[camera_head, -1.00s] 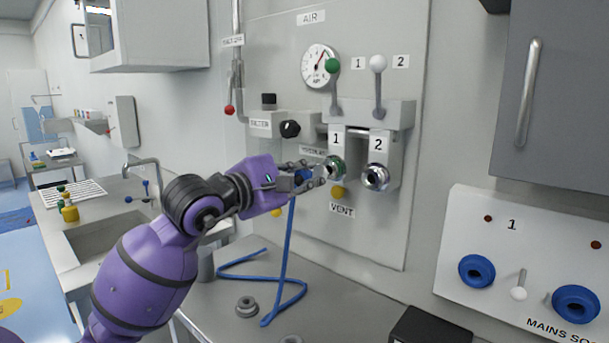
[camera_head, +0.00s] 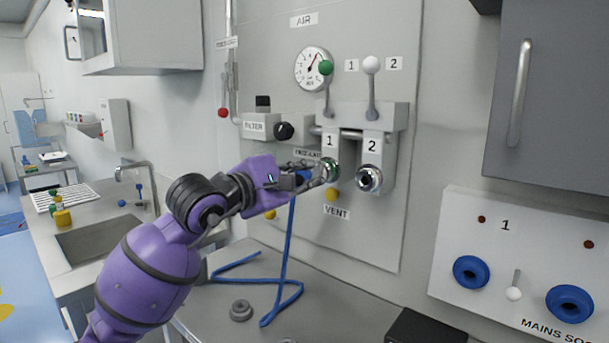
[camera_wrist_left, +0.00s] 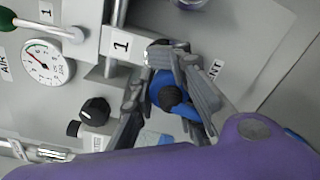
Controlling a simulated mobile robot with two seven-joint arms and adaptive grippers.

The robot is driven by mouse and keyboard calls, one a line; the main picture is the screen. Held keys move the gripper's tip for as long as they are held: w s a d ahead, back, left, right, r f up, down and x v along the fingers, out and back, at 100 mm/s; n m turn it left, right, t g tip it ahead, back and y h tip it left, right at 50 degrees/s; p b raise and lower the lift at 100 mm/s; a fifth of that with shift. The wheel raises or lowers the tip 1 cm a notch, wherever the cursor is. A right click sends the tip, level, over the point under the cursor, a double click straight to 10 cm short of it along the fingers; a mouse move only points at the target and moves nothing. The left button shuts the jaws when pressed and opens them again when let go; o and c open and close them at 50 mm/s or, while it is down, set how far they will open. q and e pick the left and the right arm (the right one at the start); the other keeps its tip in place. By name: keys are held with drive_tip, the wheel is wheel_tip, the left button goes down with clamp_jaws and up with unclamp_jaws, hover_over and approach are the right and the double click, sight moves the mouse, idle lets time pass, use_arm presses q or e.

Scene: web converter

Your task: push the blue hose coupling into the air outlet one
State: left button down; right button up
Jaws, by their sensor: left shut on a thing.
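The blue hose coupling (camera_head: 303,175) is between the fingers of my left gripper (camera_head: 314,174), which is shut on it. In the left wrist view the coupling (camera_wrist_left: 172,97) shows as a blue body with a dark round end between the fingers (camera_wrist_left: 165,80). Air outlet one (camera_head: 331,166), a metal ring with green under the label 1, is right at the fingertips. The fingers hide the coupling's front, so I cannot tell whether it touches or enters the outlet. My right gripper is not in view.
A blue hose (camera_head: 287,250) hangs from the coupling to the grey bench. Outlet two (camera_head: 369,178) is just to the right. A grey ring (camera_head: 241,310) lies on the bench.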

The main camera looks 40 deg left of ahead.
use_arm(q)
drive_tip(key=shift+w+r, duration=0.1)
drive_tip(key=shift+w, duration=0.5)
idle(0.5)
drive_tip(key=c, duration=1.5)
unclamp_jaws()
drive_tip(key=shift+c, duration=0.2)
drive_tip(key=s+a, duration=0.1)
drive_tip(key=s, duration=1.1)
drive_tip(key=shift+r, duration=0.15)
